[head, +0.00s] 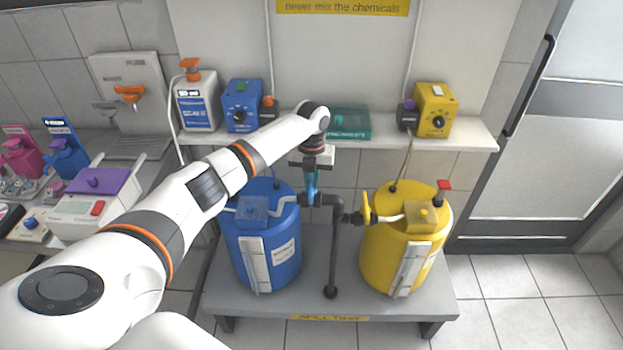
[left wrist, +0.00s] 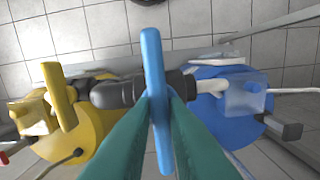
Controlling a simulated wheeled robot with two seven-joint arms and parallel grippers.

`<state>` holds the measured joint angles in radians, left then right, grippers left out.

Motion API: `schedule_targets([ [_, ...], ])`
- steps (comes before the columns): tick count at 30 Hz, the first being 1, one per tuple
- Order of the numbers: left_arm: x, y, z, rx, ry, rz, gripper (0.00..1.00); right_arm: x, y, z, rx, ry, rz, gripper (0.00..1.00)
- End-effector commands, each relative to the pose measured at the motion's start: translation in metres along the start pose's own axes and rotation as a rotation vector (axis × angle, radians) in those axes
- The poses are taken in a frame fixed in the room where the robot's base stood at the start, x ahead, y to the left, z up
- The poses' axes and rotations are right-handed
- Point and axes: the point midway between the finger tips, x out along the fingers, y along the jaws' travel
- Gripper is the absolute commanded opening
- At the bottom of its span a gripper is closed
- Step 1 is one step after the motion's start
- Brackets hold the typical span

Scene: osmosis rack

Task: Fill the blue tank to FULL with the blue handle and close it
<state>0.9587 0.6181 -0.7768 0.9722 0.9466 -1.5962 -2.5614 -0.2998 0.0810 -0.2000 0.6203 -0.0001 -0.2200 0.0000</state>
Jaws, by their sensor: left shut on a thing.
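The blue tank (head: 264,240) stands on the left of a low grey stand, with a white gauge strip (head: 254,264) on its front. I cannot read its level. The blue handle (head: 312,182) sits on the dark pipe beside the tank; in the left wrist view the blue handle (left wrist: 152,70) stands lengthwise across the pipe. My left gripper (head: 311,168) comes down from above. In the left wrist view its green fingers (left wrist: 160,100) are shut on the blue handle. The blue tank (left wrist: 225,125) also shows there at right. My right gripper is not in view.
A yellow tank (head: 400,250) with a yellow handle (head: 366,208) stands right of the dark pipe (head: 335,250). A shelf (head: 380,132) above holds a blue pump box (head: 241,105), a yellow pump box (head: 435,110) and a teal case (head: 348,123). The floor at right is clear.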

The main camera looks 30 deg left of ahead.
Motion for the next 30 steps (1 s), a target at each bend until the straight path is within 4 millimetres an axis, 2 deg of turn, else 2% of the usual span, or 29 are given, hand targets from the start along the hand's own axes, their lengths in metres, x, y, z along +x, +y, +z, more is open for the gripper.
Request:
schedule_targets([
  [7,-0.001,0.0,0.0,0.003,0.001,0.001,0.0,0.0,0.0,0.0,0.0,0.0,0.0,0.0],
  [8,-0.001,0.0,0.0,0.002,0.001,0.001,0.17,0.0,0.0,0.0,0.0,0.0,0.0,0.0],
  [11,-0.001,0.0,0.0,0.002,0.001,0.001,0.34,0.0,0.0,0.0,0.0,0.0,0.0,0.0],
  [22,-0.005,0.0,-0.001,0.0,0.001,0.001,0.34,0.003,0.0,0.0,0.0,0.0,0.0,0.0],
  [26,-0.024,0.0,-0.001,0.0,0.005,0.003,0.34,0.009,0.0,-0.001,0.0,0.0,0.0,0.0],
  [30,-0.053,0.0,-0.001,0.001,0.006,0.003,0.34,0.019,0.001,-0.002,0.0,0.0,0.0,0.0],
])
